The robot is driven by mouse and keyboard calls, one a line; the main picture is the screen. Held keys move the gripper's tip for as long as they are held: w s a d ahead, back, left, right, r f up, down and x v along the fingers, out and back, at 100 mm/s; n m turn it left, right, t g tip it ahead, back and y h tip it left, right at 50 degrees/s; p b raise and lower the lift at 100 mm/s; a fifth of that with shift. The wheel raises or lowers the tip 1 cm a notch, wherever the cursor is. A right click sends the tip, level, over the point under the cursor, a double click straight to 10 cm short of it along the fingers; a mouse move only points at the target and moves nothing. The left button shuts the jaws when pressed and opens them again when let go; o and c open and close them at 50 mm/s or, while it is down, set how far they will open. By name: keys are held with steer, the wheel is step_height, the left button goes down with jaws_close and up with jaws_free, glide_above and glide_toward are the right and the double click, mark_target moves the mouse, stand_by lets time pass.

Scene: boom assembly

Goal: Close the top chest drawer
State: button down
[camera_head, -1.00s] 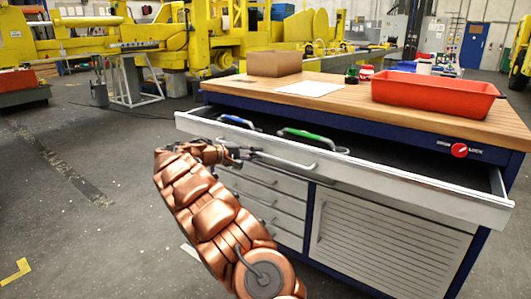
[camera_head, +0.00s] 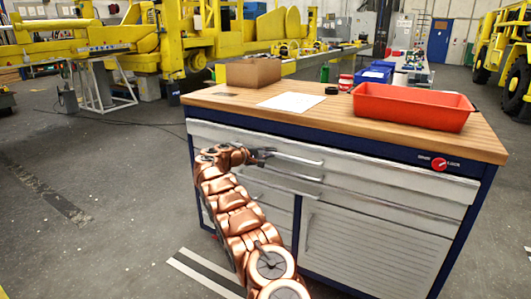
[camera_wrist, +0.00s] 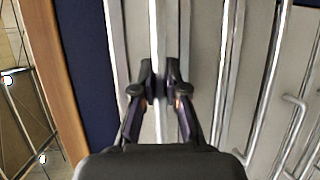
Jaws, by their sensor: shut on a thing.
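The chest's top drawer (camera_head: 400,179) is a wide light-grey front just under the worktop. It looks flush or nearly flush with the cabinet, and its inside is hidden. Its bar handle (camera_head: 302,160) runs along the left half of the front. My gripper (camera_head: 262,155) is at the left end of this handle, shut on it. In the wrist view, both dark fingertips of my gripper (camera_wrist: 160,82) close around the handle bar (camera_wrist: 155,35), with the drawer front behind them.
The wooden worktop (camera_head: 225,101) carries a cardboard box (camera_head: 253,72), a white paper (camera_head: 291,102) and a red tray (camera_head: 413,105). Smaller drawers and a slatted panel (camera_head: 370,240) are below. The floor to the left is open.

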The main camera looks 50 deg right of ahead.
steer(key=d, duration=0.2)
steer(key=d+p, duration=0.1)
steer(key=shift+w+r, duration=0.1)
steer(key=shift+w, duration=0.15)
steer(key=shift+r, duration=0.1)
steer(key=c, duration=1.2)
jaws_free()
steer(key=shift+w+d, duration=0.1)
